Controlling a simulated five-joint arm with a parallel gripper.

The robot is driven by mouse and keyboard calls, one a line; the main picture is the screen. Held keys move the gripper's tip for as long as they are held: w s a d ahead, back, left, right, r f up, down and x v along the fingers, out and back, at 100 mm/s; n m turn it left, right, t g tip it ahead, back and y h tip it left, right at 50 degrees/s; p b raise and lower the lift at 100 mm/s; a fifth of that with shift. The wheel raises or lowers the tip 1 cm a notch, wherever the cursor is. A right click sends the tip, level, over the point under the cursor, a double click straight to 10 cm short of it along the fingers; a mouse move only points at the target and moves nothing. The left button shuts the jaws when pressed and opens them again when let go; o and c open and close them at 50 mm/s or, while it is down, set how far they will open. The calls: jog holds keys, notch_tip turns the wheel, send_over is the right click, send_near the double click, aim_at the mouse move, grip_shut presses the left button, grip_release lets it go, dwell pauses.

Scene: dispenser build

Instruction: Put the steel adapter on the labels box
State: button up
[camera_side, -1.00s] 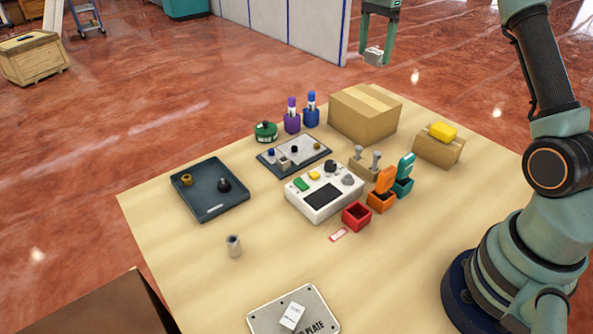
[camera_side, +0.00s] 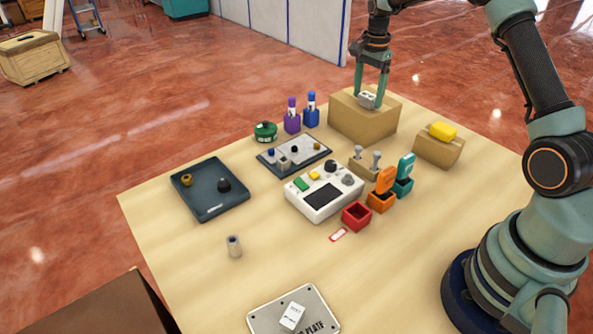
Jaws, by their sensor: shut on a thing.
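My gripper (camera_side: 369,92) is shut on a small light grey metal block with dark holes, which looks to be the steel adapter (camera_side: 367,100). It points down over the large cardboard box (camera_side: 362,122) at the back of the table. The adapter is at the level of the box's top face, near its back part; I cannot tell whether it touches. I take this box for the labels box, though no lettering on it is readable. The box is closed, with a lighter tape strip on top.
A smaller cardboard box (camera_side: 438,150) with a yellow block (camera_side: 443,131) stands to the right. Purple and blue marker holders (camera_side: 311,118) stand just left. A white console (camera_side: 324,197), a dark tray (camera_side: 210,201) and a grey cylinder (camera_side: 234,246) lie nearer.

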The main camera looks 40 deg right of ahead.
jog(key=o, duration=1.4)
jog(key=shift+f, duration=0.15)
jog(key=shift+o, duration=0.2)
